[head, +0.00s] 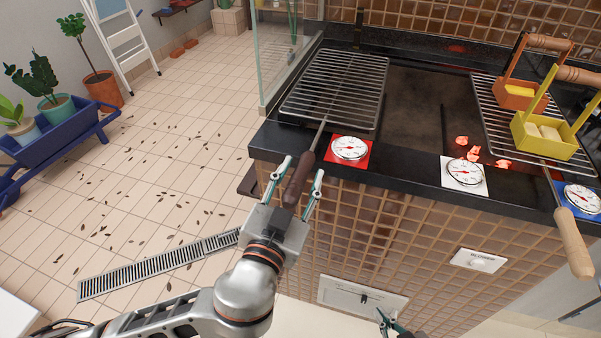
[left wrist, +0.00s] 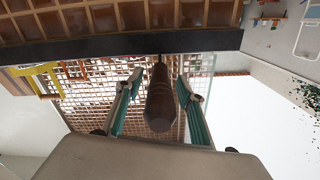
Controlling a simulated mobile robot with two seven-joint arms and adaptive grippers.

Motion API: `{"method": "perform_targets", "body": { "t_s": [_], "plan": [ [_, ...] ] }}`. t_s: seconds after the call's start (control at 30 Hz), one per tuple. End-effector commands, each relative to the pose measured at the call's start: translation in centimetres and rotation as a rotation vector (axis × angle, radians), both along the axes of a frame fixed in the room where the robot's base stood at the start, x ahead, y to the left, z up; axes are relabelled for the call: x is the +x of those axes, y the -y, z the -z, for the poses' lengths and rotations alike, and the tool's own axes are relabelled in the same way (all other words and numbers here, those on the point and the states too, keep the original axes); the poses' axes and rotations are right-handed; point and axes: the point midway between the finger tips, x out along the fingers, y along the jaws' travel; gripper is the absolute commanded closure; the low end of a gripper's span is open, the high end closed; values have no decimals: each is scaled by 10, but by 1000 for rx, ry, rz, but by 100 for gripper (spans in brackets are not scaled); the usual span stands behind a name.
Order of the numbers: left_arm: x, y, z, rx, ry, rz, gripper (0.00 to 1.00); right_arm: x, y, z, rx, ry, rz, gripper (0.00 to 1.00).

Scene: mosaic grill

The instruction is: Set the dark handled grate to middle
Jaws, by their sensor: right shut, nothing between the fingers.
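The dark handled grate (head: 335,85) lies flat over the left part of the grill, its dark brown handle (head: 299,178) jutting past the front edge. My left gripper (head: 303,168) is open, with one finger on each side of the handle. In the left wrist view the handle (left wrist: 161,100) sits between the spread teal fingers (left wrist: 161,92), with gaps on both sides. My right gripper (head: 386,322) shows only partly at the bottom edge, shut and empty, below the counter front.
A second grate with a light wooden handle (head: 573,240) lies at the right, bearing an orange basket (head: 518,95) and a yellow basket (head: 545,135). Glowing coals (head: 474,153) lie mid-grill. Dials on red (head: 350,149), white (head: 465,172) and blue (head: 582,198) squares line the front edge.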

Motion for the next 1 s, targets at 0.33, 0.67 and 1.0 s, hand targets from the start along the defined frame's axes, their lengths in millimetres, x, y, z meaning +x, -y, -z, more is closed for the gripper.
{"method": "perform_targets", "body": {
  "t_s": [0.33,0.67,1.0],
  "plan": [
    [4,1,1,-1,-1,0,62,1,0,0,1,1,-1,100],
    [4,2,0,-1,-1,1,100,1,0,-1,-1,0,-1,100],
    [1,8,-24,-15,-5,11,100,7,0,-22,4,17,2,100]
  ]
}}
